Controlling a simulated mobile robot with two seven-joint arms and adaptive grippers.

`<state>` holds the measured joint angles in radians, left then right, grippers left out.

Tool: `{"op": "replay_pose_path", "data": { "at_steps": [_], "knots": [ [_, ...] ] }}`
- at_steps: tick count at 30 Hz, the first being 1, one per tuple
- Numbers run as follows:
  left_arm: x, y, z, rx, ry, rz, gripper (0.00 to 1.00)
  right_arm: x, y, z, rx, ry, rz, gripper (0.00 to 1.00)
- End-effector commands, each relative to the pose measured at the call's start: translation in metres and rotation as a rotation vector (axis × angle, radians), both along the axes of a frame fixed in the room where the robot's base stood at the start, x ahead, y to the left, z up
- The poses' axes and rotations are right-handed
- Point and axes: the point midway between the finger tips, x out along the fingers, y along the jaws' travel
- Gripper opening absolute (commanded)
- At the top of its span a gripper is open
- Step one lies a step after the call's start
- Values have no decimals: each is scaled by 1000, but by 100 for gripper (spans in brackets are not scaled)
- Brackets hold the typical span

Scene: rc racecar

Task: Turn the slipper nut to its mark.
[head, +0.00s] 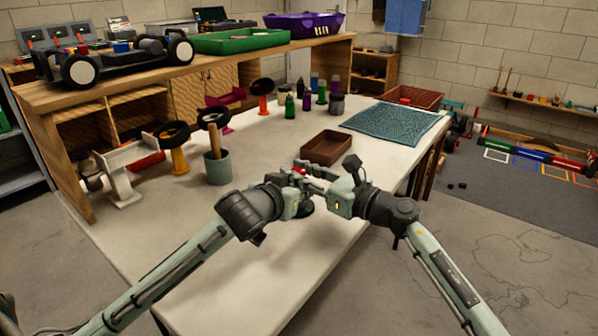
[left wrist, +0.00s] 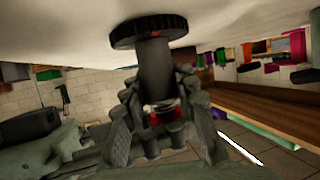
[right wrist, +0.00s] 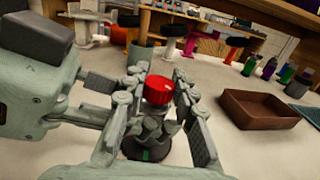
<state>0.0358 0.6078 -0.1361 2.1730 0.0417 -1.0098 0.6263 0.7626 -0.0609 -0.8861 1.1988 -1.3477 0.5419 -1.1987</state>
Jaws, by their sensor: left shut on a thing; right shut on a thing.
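The slipper nut is a red knob with a pale mark on top (right wrist: 158,90), and a little of it shows in the head view (head: 299,170). It sits on a dark upright post (left wrist: 155,68) with a round black base (left wrist: 150,28) on the table. My right gripper (right wrist: 154,98) is shut on the red nut, a finger on each side. My left gripper (left wrist: 157,88) is shut on the post below the nut. A small green patch shows low on the stand in the right wrist view, and a red one on the base in the left wrist view. My grippers hide most of the stand in the head view.
A brown tray (head: 326,148) stands just behind the grippers. A grey-green cup (head: 218,167) holding a handle, a white stand (head: 124,172) and several wheels on posts are to the left. A teal mat (head: 390,123) lies at the back right. The front table is clear.

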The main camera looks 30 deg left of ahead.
Motion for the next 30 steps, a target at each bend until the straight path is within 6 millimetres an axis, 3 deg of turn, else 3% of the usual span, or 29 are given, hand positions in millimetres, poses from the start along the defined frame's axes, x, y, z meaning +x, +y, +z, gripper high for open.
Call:
{"op": "replay_pose_path", "data": {
  "at_steps": [14, 15, 17, 26, 30],
  "knots": [
    [0, -1, 1, 0, -2, -2, 0, 0, -2, -1, 5, -2, -85, 0],
    [0, -1, 1, 0, -2, -2, 0, 0, -2, -1, 5, -2, -85, 29],
    [0, -1, 1, 0, -2, -2, 0, 0, -2, -1, 5, -2, -85, 36],
    [0, -1, 1, 1, -2, -3, 0, 0, -1, 1, 6, -3, -83, 37],
    [0, -1, 1, 2, -2, -2, 0, 0, -2, 13, 5, -7, -82, 37]
  ]
}}
